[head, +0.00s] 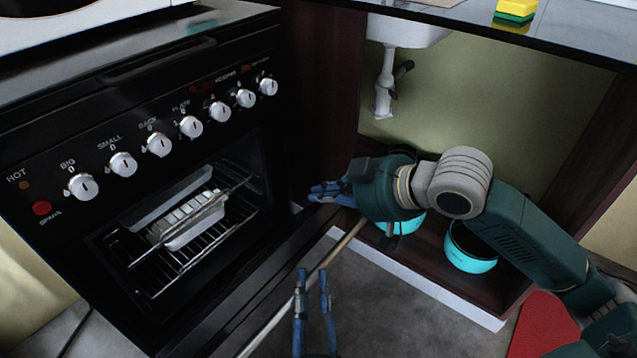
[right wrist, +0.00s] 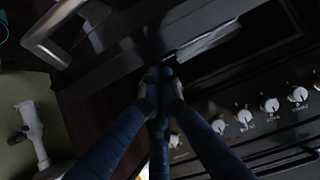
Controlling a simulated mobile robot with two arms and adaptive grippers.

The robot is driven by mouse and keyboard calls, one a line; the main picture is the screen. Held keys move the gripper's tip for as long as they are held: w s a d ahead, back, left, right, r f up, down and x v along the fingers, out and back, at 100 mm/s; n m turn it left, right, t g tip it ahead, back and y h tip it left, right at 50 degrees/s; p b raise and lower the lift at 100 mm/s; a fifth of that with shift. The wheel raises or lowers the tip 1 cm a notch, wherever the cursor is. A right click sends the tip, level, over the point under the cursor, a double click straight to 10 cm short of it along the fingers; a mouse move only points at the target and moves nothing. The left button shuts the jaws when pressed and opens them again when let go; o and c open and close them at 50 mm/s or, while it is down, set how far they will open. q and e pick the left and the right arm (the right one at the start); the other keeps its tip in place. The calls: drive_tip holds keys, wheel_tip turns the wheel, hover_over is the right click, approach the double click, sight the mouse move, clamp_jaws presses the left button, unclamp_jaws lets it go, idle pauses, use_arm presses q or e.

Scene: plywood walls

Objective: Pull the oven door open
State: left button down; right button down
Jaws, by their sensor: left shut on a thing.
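The black oven (head: 100,245) stands at the left with its door (head: 290,245) partly lowered. Through the opening I see wire racks and a pale dish (head: 190,222). The door's long bar handle (head: 345,240) runs along its outer side. My left gripper (head: 313,275) is shut on the handle, a finger on either side of the bar. My right gripper (head: 316,192) is at the door's far upper edge. In the right wrist view, the fingertips of my right gripper (right wrist: 159,76) are together, close to the door (right wrist: 115,75); I cannot tell whether they touch it.
An open cabinet with a white drain pipe (head: 385,85) is right of the oven. Turquoise pots (head: 470,262) stand on its floor behind my right arm. A red mat (head: 545,325) lies at lower right. Grey floor (head: 370,310) shows in front of the door.

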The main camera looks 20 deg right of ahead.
sight(327, 209)
use_arm(q)
drive_tip(key=shift+w+a+r, duration=0.1)
drive_tip(key=shift+a, duration=0.05)
use_arm(e)
drive_tip(key=shift+s+d+f, duration=0.1)
drive_tip(key=shift+s, duration=0.05)
drive_tip(key=shift+s+d+f, duration=0.55)
drive_tip(key=shift+s+f, duration=0.15)
drive_tip(key=shift+s, duration=0.1)
use_arm(q)
drive_tip(key=shift+a+r, duration=0.1)
drive_tip(key=shift+r, duration=0.1)
use_arm(e)
drive_tip(key=shift+s+f, duration=0.2)
drive_tip(key=shift+s, duration=0.1)
use_arm(q)
drive_tip(key=c, duration=1.7)
unclamp_jaws()
drive_tip(key=shift+o, duration=0.2)
use_arm(e)
drive_tip(key=shift+d, duration=0.1)
use_arm(q)
drive_tip(key=shift+f, duration=0.1)
use_arm(e)
drive_tip(key=shift+w, duration=0.1)
